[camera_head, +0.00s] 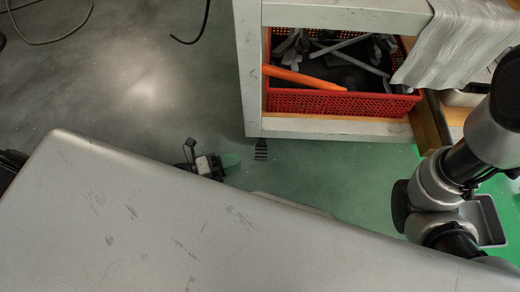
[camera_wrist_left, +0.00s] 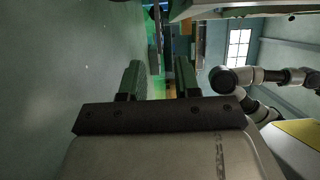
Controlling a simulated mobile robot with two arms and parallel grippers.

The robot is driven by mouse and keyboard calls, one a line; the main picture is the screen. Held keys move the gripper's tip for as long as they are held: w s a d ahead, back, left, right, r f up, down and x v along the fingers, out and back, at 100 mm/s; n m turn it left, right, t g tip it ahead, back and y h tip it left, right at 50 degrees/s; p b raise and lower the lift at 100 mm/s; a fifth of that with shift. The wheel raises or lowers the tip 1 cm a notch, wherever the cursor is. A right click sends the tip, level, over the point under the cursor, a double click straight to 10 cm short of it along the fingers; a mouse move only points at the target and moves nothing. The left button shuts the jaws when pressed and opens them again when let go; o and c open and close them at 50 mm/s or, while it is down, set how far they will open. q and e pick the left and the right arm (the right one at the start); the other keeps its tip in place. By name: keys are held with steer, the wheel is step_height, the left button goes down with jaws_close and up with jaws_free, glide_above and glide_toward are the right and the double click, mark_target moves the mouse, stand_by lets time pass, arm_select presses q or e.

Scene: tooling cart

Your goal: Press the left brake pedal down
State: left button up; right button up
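The left brake pedal (camera_head: 261,150), a small black ribbed piece, sticks out at the foot of the cart's (camera_head: 250,75) left corner post. My left gripper (camera_head: 222,164) is low over the floor, a short way left of the pedal and apart from it in the head view. My own grey body hides part of that arm. In the left wrist view the left gripper (camera_wrist_left: 160,72) has its two dark fingers spread, with nothing held between them. I cannot make out the pedal clearly in that view. My right arm shows at the right, but its gripper is not visible.
A red basket (camera_head: 340,105) with grey parts and an orange-handled tool sits on the cart shelf. A grey cloth (camera_head: 455,45) hangs over the cart's right side. Open floor (camera_head: 150,95) lies left of the cart, with a dark cable (camera_head: 200,30) on it.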

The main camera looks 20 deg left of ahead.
mark_target(261, 154)
arm_select(q)
steer(key=b+x, duration=0.2)
steer(key=x, duration=0.1)
steer(key=b+x, duration=0.1)
steer(key=x, duration=0.3)
steer(key=shift+d+f+b, duration=0.2)
steer(key=shift+b, duration=0.15)
steer(key=shift+w+d+r, duration=0.15)
steer(key=shift+w+d, duration=0.2)
steer(key=shift+d, duration=0.05)
jaws_close()
